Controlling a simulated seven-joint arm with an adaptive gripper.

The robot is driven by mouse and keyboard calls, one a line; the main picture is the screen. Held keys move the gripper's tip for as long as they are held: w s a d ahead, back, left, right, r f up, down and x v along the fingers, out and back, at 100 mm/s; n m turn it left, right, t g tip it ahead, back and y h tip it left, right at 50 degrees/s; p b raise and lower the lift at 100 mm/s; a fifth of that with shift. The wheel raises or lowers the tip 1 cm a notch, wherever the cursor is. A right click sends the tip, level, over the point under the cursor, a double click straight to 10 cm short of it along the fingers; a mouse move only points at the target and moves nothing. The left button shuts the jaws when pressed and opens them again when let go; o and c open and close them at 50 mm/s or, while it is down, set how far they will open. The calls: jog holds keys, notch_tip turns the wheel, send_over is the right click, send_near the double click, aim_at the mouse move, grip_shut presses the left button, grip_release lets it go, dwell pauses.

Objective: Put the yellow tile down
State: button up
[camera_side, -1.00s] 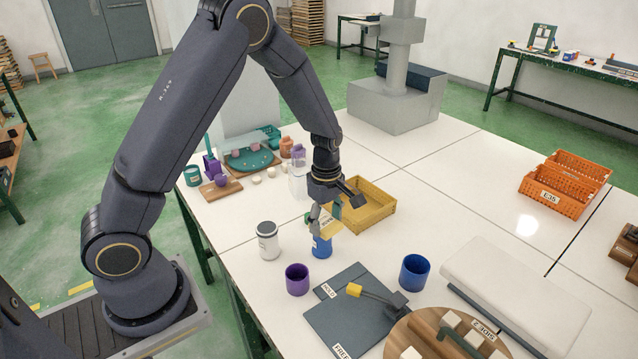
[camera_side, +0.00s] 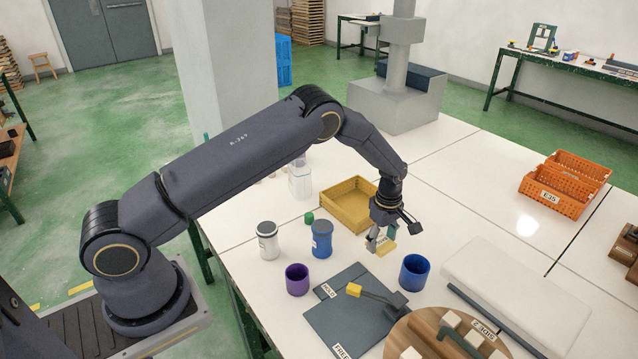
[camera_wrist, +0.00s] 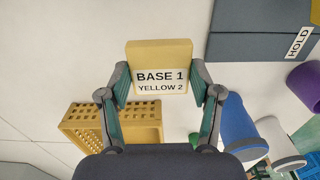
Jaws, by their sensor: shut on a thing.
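The yellow tile (camera_wrist: 160,53) is between my fingers in the wrist view, with a white label reading "BASE 1 YELLOW 2". My gripper (camera_wrist: 160,85) is shut on it, one finger on each side. In the side view my gripper (camera_side: 380,238) holds the tile (camera_side: 386,250) over the white table, in front of the yellow crate and left of the blue cup. I cannot tell whether the tile touches the table.
A yellow crate (camera_side: 350,206) stands behind. A blue cup (camera_side: 415,273), a purple cup (camera_side: 297,279), a blue jar (camera_side: 321,240) and a white jar (camera_side: 268,240) stand nearby. A dark board (camera_side: 345,325) marked HOLD and FREE lies in front.

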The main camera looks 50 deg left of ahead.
aim_at(383, 241)
jog(key=shift+w+f, duration=0.15)
jog(key=shift+f, duration=0.1)
jog(key=shift+w+f, duration=0.15)
jog(key=shift+f, duration=1.45)
jog(key=shift+f, duration=0.1)
jog(key=o, duration=1.2)
jog(key=shift+c, duration=0.2)
